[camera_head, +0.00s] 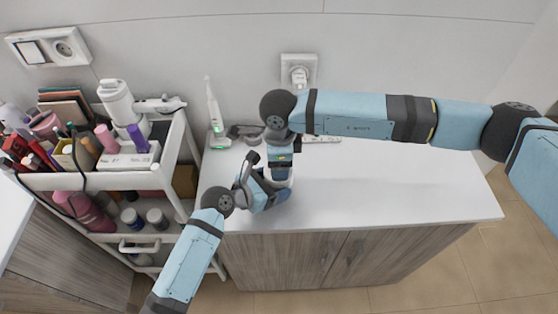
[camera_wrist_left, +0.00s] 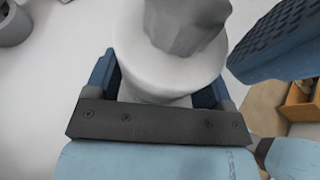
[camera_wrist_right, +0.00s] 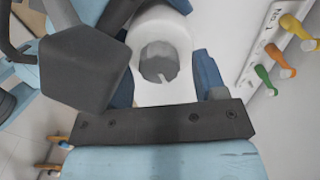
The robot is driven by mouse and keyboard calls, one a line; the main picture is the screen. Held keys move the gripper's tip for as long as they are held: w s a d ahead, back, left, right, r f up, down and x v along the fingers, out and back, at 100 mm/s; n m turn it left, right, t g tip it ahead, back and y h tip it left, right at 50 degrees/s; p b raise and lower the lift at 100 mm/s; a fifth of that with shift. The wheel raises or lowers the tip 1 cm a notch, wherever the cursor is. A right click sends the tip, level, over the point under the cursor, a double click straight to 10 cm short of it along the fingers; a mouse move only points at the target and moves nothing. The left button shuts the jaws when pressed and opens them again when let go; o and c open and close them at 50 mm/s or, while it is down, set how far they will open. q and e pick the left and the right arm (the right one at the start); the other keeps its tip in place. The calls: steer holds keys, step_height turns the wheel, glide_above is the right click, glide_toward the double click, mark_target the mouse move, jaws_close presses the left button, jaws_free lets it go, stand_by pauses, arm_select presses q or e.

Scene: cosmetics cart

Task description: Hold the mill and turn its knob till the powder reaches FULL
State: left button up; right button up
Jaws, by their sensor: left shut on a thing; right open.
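The mill is a white round body with a grey knob on top. Its white part (camera_head: 284,180) shows a little in the head view, mostly hidden by my grippers. My left gripper (camera_head: 266,190) is shut on the white mill body (camera_wrist_left: 155,75), one finger on each side in the left wrist view. My right gripper (camera_head: 281,162) comes from above and is open around the grey knob (camera_wrist_right: 158,62), with a gap on both sides in the right wrist view. The knob also shows in the left wrist view (camera_wrist_left: 187,22). The powder and any FULL mark are hidden.
A white cart (camera_head: 105,180) full of bottles and tools stands at the left. A white-green upright device (camera_head: 214,115) stands at the counter's back left. A strip with coloured pegs (camera_wrist_right: 262,45) lies near the mill. The white counter's right side (camera_head: 400,190) is clear.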

steer(key=shift+f, duration=0.2)
steer(key=shift+c, duration=0.2)
steer(key=c, duration=0.9)
steer(key=shift+n, duration=0.3)
steer(key=n, duration=1)
steer(key=shift+a, duration=0.1)
steer(key=shift+n, duration=0.3)
